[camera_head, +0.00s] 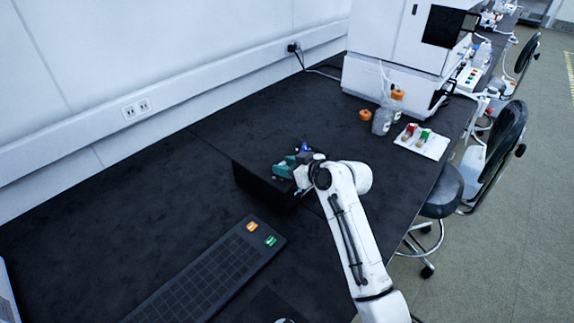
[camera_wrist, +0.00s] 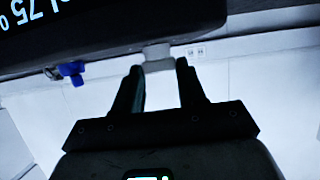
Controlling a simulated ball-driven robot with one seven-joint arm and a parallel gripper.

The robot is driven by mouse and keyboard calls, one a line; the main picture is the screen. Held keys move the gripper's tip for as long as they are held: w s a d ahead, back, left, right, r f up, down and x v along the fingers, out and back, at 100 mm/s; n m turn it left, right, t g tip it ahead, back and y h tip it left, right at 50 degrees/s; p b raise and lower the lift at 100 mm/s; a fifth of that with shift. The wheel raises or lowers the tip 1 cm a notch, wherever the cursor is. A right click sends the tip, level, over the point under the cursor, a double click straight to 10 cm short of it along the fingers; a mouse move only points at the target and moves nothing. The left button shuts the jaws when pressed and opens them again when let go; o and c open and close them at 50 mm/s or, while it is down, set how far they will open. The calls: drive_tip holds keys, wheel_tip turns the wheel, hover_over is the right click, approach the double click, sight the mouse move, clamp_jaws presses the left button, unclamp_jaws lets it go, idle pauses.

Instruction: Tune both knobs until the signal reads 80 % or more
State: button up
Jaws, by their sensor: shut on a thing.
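A black instrument box (camera_head: 262,188) stands on the dark bench in the head view. Its dark body (camera_wrist: 130,30) fills the top of the wrist view. A blue knob (camera_wrist: 71,70) is apart, to the left. In the head view my gripper (camera_head: 290,167) is at the box, with the blue knob (camera_head: 304,147) just beyond.
A white tray (camera_head: 428,147), bottles (camera_head: 383,121) and a large white instrument (camera_head: 395,50) stand at the back right. The bench left of the box is clear.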

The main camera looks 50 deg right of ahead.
drive_tip(key=shift+a, duration=0.1)
drive_tip(key=m+h+p, duration=0.2)
drive_tip(key=shift+a+h+p, duration=0.3)
drive_tip(key=shift+h, duration=0.1)
drive_tip(key=shift+w+a+f+m+g+h, duration=0.1)
drive_tip(key=shift+m+g+h, duration=0.15)
drive_tip(key=shift+m+h, duration=0.3)
drive_tip(key=shift+w+a+f+m+g+h, duration=0.1)
drive_tip(key=shift+m+g+h, duration=0.15)
drive_tip(key=shift+m+h, duration=0.25)
drive_tip(key=m+h+b, duration=0.1)
drive_tip(key=m+g+h+b, duration=0.1)
drive_tip(key=b, duration=0.1)
drive_tip(key=shift+a+f+m+h, duration=0.1)
drive_tip(key=shift+a+m+h, duration=0.05)
drive_tip(key=shift+m+h, duration=0.1)
drive_tip(key=m+g+h+b, duration=0.1)
drive_tip(key=b, duration=0.2)
drive_tip(key=shift+w+a+m+h, duration=0.1)
drive_tip(key=shift+m+h, duration=0.3)
drive_tip(key=shift+r+g, duration=0.25)
drive_tip(key=shift+g, duration=0.15)
drive_tip(key=o, duration=1.1)
drive_tip(key=shift+c, duration=0.2)
